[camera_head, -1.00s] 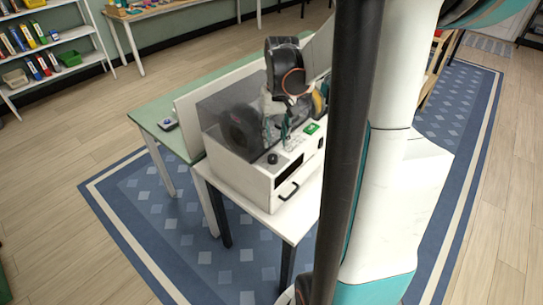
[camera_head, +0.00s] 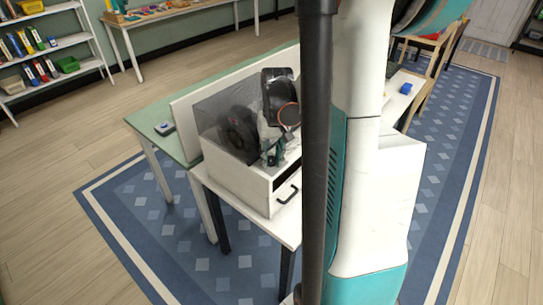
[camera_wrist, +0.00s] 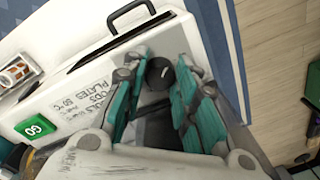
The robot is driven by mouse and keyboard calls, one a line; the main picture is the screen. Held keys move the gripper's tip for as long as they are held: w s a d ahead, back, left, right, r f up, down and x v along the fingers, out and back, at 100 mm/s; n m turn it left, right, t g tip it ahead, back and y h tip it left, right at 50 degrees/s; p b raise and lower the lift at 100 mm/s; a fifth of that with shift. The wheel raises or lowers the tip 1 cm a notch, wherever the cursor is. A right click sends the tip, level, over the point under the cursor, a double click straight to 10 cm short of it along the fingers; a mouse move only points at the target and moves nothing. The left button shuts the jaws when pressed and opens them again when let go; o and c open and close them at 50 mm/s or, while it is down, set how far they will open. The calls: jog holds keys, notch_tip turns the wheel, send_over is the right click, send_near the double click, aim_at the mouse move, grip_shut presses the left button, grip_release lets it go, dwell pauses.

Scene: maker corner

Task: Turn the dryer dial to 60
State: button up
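The dryer (camera_head: 232,180) is a white box with a smoky clear lid, standing on a white table in the head view. Its dial (camera_wrist: 160,74) is a black round knob with a small white mark, seen in the wrist view; my gripper hides it in the head view. My gripper (camera_wrist: 163,68) has its teal-padded fingers apart, one on each side of the dial. The fingertips are very near the knob; I cannot tell if they touch it. In the head view the gripper (camera_head: 272,155) is low over the dryer's top. The dial's scale is not readable.
A green label (camera_wrist: 38,127) and black lettering are on the dryer's top. A black handle (camera_wrist: 130,14) is on its front. A green table (camera_head: 150,128) with a low panel stands behind. My arm blocks the head view's centre right.

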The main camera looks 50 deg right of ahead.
jog(key=shift+m, duration=0.3)
jog(key=m, duration=0.4)
jog(key=shift+a+m, duration=0.1)
jog(key=shift+m, duration=0.2)
jog(key=m, duration=0.4)
jog(key=shift+h, duration=0.3)
jog(key=m, duration=0.5)
jog(key=shift+w+m, duration=0.1)
jog(key=shift+m, duration=0.3)
jog(key=m, duration=0.4)
jog(key=shift+m, duration=0.4)
jog(key=o, duration=0.8)
